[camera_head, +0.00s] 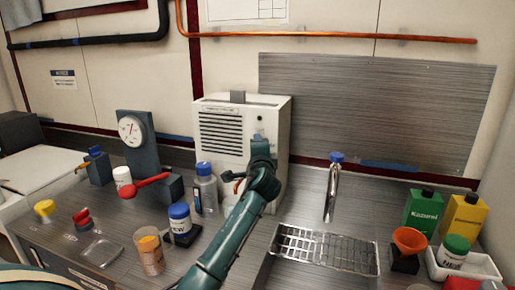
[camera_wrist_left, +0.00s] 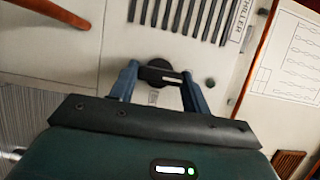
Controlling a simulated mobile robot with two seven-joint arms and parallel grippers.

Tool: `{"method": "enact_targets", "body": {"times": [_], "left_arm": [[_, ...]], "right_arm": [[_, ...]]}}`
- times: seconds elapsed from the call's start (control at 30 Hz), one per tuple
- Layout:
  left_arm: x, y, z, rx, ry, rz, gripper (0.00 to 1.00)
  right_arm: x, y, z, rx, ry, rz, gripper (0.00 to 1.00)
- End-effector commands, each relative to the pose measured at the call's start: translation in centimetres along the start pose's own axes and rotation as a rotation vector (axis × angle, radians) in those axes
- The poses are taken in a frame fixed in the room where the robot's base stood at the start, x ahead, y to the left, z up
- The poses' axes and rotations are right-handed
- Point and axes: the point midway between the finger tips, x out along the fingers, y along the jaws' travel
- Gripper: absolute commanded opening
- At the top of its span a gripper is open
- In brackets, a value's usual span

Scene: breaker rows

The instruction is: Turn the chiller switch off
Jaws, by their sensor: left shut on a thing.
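The chiller (camera_head: 222,108) is a white box with a dark slotted vent, standing at the back of the counter. Its side marking "CHILLER" and vent (camera_wrist_left: 180,15) show in the left wrist view. My left gripper (camera_head: 262,145) is at the right part of the chiller's front; the arm hides the switch in the head view. A small, partly hidden mark sits below the knob.
A clear bottle with a blue cap (camera_head: 206,190) stands close left of my arm. A blue-lidded jar (camera_head: 180,218) and an amber cup (camera_head: 149,255) are nearer.

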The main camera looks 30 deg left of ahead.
Motion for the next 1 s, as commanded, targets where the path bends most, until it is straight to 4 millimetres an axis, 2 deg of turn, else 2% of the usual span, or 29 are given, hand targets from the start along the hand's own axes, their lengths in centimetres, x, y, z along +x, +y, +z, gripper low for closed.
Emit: {"method": "enact_targets", "body": {"times": [0.47,0.5,0.73,1.0], "left_arm": [[0.03,0.01,0.10,-0.015,-0.002,0.006,0.24],[0.03,0.01,0.10,-0.015,-0.002,0.006,0.50],[0.02,-0.01,0.05,-0.013,-0.001,0.005,0.69],[-0.11,0.01,0.01,-0.011,0.000,0.004,0.69]], "right_arm": [[0.07,-0.10,0.17,0.005,-0.006,0.000,0.36],[0.06,-0.09,0.15,0.004,-0.005,0.000,0.36],[-0.01,-0.08,-0.08,0.001,0.000,-0.001,0.36],[-0.04,-0.09,-0.15,0.000,0.001,-0.002,0.36]]}}
